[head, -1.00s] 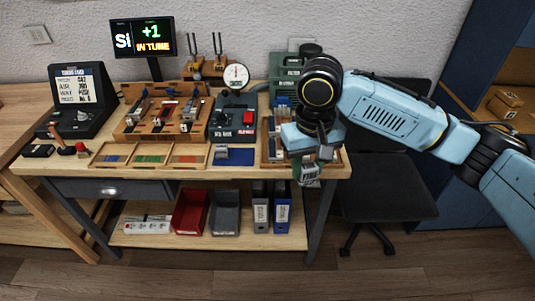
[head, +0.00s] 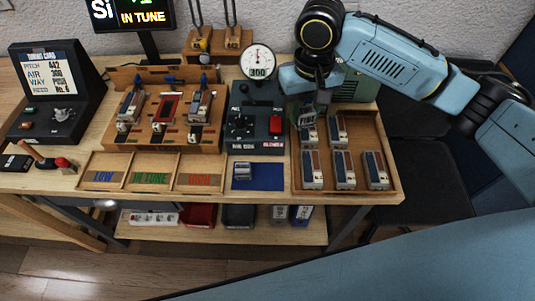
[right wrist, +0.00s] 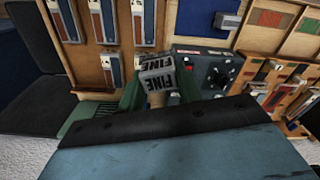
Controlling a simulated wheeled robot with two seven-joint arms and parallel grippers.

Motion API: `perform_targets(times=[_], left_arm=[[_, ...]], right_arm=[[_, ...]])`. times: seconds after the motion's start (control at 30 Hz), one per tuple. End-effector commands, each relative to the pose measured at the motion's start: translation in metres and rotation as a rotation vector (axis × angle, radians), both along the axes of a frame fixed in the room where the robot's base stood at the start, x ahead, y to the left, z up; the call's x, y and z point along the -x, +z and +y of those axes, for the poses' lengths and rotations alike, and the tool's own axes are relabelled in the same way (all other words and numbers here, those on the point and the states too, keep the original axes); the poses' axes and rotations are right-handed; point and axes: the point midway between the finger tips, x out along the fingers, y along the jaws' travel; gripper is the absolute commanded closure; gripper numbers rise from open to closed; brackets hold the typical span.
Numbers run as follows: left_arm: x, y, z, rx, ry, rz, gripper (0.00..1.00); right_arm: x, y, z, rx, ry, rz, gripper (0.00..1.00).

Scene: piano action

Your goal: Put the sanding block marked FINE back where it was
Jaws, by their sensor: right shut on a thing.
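The sanding block marked FINE (head: 307,117) hangs from my right gripper (head: 306,100), its lettered label showing. In the right wrist view the FINE lettering also shows on the block (right wrist: 157,76), between the fingers. My right gripper is shut on it, above the back left part of the wooden tray (head: 391,150) and beside the tester box (head: 262,122). In the head view the block overlaps the tray's left edge; its exact height above the tray is hard to tell. My left gripper is not in view.
The tray holds several key-like pieces (head: 343,168). A green case (head: 358,88) stands behind it. Left of it lie a blue mat (head: 268,180) with a small metal block (head: 243,170), and a three-part sorting tray (head: 150,188). A dial gauge (head: 258,63) stands behind the tester.

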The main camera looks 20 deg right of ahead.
Motion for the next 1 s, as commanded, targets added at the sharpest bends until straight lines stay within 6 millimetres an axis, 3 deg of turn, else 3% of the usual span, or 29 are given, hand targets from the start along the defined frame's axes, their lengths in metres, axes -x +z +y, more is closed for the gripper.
perform_targets(times=[0.03, 0.2, 0.4, 0.57, 0.8, 1.0], left_arm=[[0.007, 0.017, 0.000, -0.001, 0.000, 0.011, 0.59], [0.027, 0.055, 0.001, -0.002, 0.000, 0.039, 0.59], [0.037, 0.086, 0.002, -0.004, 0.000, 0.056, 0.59], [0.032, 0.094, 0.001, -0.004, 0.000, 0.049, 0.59], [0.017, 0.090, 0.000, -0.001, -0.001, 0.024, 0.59], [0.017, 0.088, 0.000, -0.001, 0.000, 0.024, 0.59]], right_arm=[[0.000, 0.001, 0.011, -0.009, 0.014, 0.005, 0.84], [-0.001, -0.017, 0.042, -0.018, 0.054, -0.005, 0.84], [0.011, -0.042, 0.067, -0.007, 0.081, 0.004, 0.84], [0.018, -0.057, 0.074, 0.002, 0.090, 0.012, 0.84], [0.020, -0.102, 0.075, 0.007, 0.091, 0.013, 0.84], [0.019, -0.123, 0.075, 0.006, 0.092, 0.011, 0.84]])
